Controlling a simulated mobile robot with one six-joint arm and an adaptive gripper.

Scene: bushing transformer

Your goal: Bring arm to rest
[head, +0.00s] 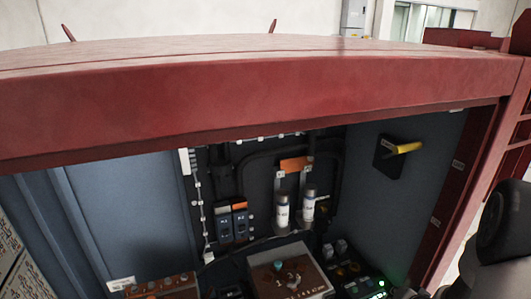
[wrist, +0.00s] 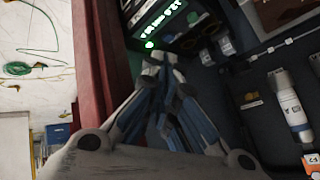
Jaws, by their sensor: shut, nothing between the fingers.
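My gripper (wrist: 160,62) shows in the wrist view with its fingers closed together and nothing between them. It is in front of the open red cabinet, near a small device with a lit green display (wrist: 160,22); I cannot tell whether it touches anything. In the head view the gripper itself is not visible. A dark and light rounded part of my arm (head: 503,225) shows at the right edge, beside the cabinet's right side.
The red cabinet (head: 270,85) has a thick top edge across the head view. Inside are two white cylinders (head: 282,210), dark breakers (head: 231,222) and a yellow handle (head: 405,148) on the right wall. Pale floor (wrist: 30,30) lies outside, left in the wrist view.

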